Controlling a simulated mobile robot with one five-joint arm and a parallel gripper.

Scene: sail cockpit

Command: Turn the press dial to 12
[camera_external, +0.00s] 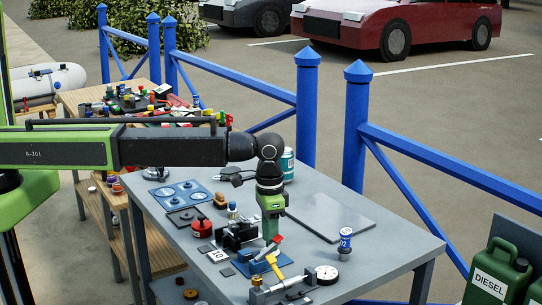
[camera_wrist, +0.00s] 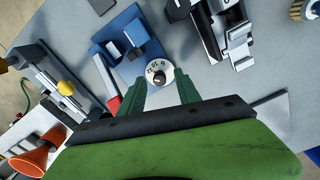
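The press dial (camera_wrist: 158,75) is a small round white dial with dark numbers and a dark centre knob. Figures resembling 6, 10 and 12 show on its face, but its setting is not clear. It sits beside a blue block (camera_wrist: 125,32) in the wrist view. My gripper (camera_wrist: 161,88) is open, its two green fingers apart with the dial between and just beyond their tips; I cannot tell whether they touch it. In the external view my gripper (camera_external: 270,238) points down over a blue base (camera_external: 258,264) with a red-tipped lever (camera_external: 275,243); the dial is hidden there.
A dark clamp-like fixture (camera_external: 234,236) stands just left of my gripper. A yellow-handled clamp (camera_external: 273,265) and a round gauge (camera_external: 327,274) are near the front. A flat grey plate (camera_external: 330,212) lies behind, mostly clear.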

